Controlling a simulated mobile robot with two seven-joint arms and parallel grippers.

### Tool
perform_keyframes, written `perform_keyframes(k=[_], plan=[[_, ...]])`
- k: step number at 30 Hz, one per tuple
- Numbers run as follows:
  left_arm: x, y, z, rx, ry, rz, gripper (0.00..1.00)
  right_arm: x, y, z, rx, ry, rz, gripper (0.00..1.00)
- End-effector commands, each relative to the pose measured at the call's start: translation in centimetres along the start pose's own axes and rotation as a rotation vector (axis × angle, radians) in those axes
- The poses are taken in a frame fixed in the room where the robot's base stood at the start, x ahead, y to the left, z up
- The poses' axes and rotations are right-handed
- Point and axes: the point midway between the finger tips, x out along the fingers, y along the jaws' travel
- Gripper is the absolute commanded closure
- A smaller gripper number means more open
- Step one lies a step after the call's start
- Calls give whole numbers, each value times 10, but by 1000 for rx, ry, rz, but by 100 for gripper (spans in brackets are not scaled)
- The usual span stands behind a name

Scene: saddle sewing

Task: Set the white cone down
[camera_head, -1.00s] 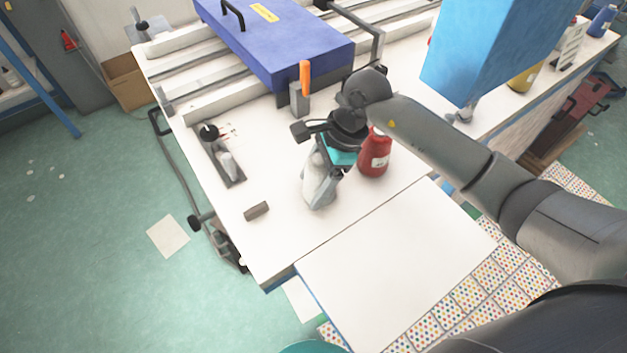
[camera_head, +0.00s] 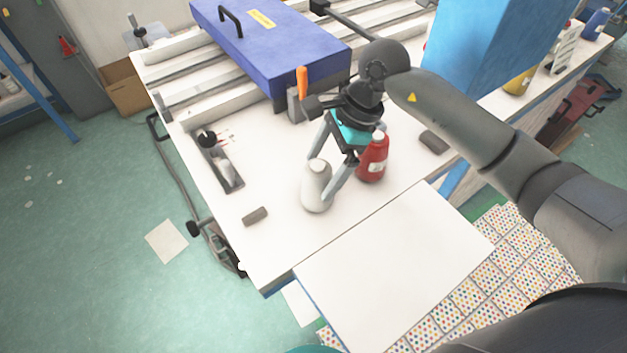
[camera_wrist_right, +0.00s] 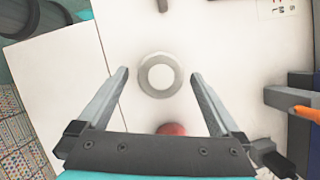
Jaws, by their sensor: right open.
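The white cone (camera_head: 316,188) stands upright on the white table, near its front edge. In the right wrist view the cone (camera_wrist_right: 160,75) shows from above as a round shape with a pale ring on top. My right gripper (camera_head: 322,172) is open, with its fingers apart above and around the cone. In the wrist view there is a gap between each finger of the right gripper (camera_wrist_right: 158,75) and the cone. My left gripper is not in view.
A red bottle (camera_head: 373,158) stands close to the right of the cone. A dark block (camera_head: 255,215) lies left of it, another (camera_head: 433,142) to the right. A blue case (camera_head: 270,45) and an orange-handled tool (camera_head: 302,82) are behind. The front white panel (camera_head: 395,260) is bare.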

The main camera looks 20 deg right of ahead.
Motion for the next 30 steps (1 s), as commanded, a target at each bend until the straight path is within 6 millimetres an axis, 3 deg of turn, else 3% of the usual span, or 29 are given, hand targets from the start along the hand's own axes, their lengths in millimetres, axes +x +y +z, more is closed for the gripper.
perform_keyframes(k=[3, 10, 30], plan=[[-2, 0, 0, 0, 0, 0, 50, -28, -1, 0, -1, 1, -4, 0], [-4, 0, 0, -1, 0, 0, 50, -57, 0, 0, 1, 1, -1, 0], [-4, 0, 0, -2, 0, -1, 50, -62, 0, 0, 0, -1, 1, 0]])
